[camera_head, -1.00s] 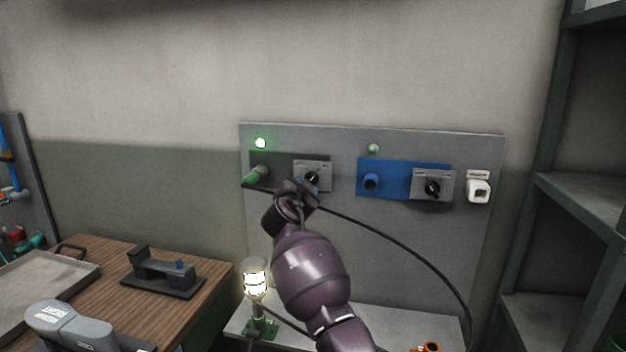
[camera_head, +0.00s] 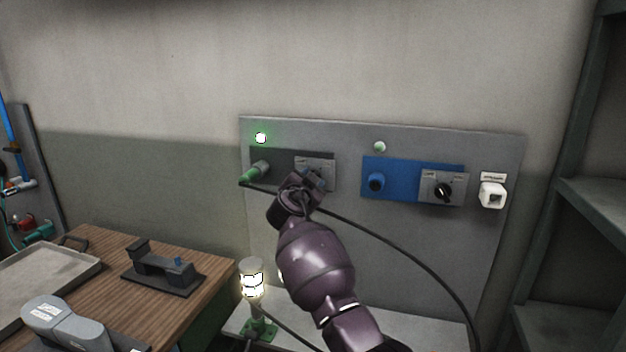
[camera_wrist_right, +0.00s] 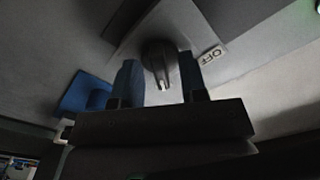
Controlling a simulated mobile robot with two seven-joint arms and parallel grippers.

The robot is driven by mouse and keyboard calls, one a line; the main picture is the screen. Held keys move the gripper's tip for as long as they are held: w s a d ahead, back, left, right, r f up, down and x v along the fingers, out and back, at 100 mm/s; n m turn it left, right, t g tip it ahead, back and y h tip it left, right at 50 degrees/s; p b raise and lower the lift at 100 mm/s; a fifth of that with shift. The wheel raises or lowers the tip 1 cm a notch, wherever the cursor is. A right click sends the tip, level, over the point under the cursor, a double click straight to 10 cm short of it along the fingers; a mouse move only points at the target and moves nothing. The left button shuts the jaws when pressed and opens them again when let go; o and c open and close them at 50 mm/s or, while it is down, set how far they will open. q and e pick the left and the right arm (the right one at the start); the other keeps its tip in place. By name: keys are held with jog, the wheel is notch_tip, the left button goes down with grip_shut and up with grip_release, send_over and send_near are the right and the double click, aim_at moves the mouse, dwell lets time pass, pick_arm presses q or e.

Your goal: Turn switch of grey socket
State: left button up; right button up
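The grey socket (camera_head: 285,160) is a dark grey plate at the left of the wall panel, with a green plug (camera_head: 256,172) in it and a lit green light above. Its switch plate (camera_head: 317,163) is at its right end; my right gripper hides the knob in the head view. In the right wrist view, the black switch knob (camera_wrist_right: 158,56) lies between the two fingers of my right gripper (camera_wrist_right: 159,66), with an "OFF" label to the right. The fingers are apart on either side of the knob, with a gap at the left finger. My left gripper is not in view.
A blue socket (camera_head: 392,180) with its own switch (camera_head: 443,190) and a white socket (camera_head: 493,194) are to the right. A black cable (camera_head: 420,250) hangs behind my right arm. A lit lamp (camera_head: 251,280) stands below, beside a wooden table (camera_head: 215,275). Shelves are at the right.

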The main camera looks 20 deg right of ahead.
grip_shut()
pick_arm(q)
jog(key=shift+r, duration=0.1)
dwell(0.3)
